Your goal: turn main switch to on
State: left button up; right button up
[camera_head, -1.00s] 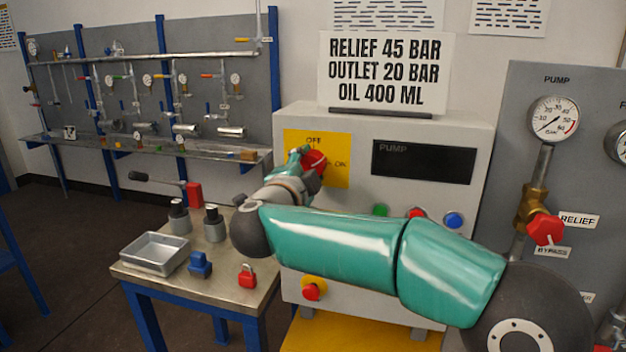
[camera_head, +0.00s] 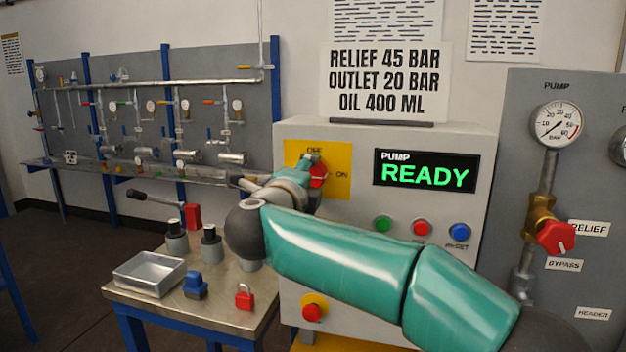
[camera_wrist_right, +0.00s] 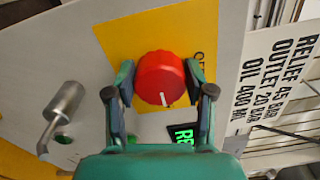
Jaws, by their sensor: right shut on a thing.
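The main switch is a red round knob (camera_head: 318,174) on a yellow plate (camera_head: 338,156) marked OFF above and ON to the right. My right gripper (camera_head: 311,172) is at the knob, and my arm comes in from the lower right. In the right wrist view my right gripper (camera_wrist_right: 160,82) has one finger on each side of the red knob (camera_wrist_right: 161,74). The knob's white mark points down there, towards the display side, which is the ON side. My left gripper is out of view.
Green, red and blue buttons (camera_head: 421,228) sit below the display. A red stop button (camera_head: 312,308) is lower on the cabinet. A bench (camera_head: 222,295) at left holds a metal tray (camera_head: 149,275) and a red padlock (camera_head: 244,296). A red relief valve (camera_head: 556,237) is at right.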

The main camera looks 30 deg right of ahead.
jog(key=shift+f, duration=0.4)
jog(key=o, duration=1.1)
jog(key=shift+a+r, duration=0.1)
jog(key=shift+o, duration=0.2)
jog(key=shift+r, duration=0.1)
jog(key=shift+s, duration=0.1)
jog(key=v, duration=1.2)
